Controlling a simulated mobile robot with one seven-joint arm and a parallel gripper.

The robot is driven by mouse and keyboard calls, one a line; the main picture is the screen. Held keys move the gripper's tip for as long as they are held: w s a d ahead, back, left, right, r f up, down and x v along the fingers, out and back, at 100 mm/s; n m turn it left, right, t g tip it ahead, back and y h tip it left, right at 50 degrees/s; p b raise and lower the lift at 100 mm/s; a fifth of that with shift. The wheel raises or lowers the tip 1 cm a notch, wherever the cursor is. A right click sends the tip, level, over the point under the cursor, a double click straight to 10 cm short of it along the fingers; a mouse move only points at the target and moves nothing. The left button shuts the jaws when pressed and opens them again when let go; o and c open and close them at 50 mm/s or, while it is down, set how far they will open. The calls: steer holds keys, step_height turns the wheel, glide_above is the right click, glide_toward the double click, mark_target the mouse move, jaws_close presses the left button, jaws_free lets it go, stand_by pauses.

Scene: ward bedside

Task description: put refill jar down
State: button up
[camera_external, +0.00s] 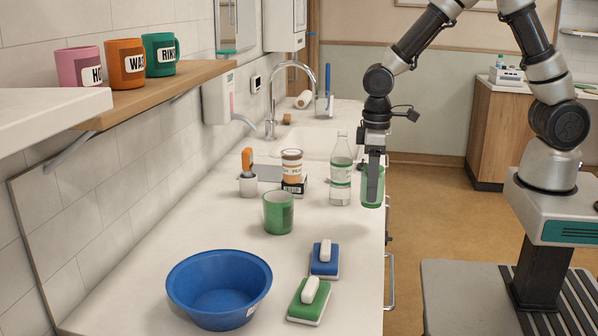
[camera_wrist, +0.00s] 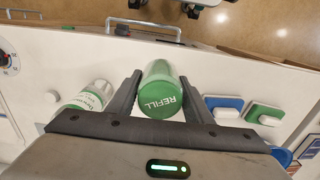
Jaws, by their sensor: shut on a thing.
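The refill jar (camera_wrist: 160,99) is green with a lid marked REFILL. My gripper (camera_wrist: 160,82) is shut on it, with one dark finger on each side, in the wrist view. In the external view my gripper (camera_external: 374,198) points down at the counter's right edge, and its finger hides much of the green jar (camera_external: 363,190). The jar looks upright. Whether its bottom touches the counter (camera_external: 345,228) or hangs above it I cannot tell.
A clear bottle (camera_external: 341,172) stands just left of the jar. A green cup (camera_external: 278,212), a blue bowl (camera_external: 219,287), a blue sponge (camera_external: 324,260) and a green sponge (camera_external: 309,300) lie nearer. Counter space between the bottle and blue sponge is bare.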

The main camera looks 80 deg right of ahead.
steer(key=shift+w, duration=0.1)
steer(key=w+a+r+m, duration=0.1)
steer(key=w+m, duration=0.2)
steer(key=w, duration=0.4)
steer(key=w+a+r+m, duration=0.2)
steer(key=w, duration=0.6)
step_height(320, 180, down, 10)
steer(key=shift+s+r+p, duration=0.1)
steer(key=shift+r+p, duration=0.1)
steer(key=shift+p, duration=0.1)
steer(key=shift+f, duration=0.25)
steer(key=o, duration=1.3)
steer(key=shift+c, duration=0.2)
steer(key=shift+r, duration=0.1)
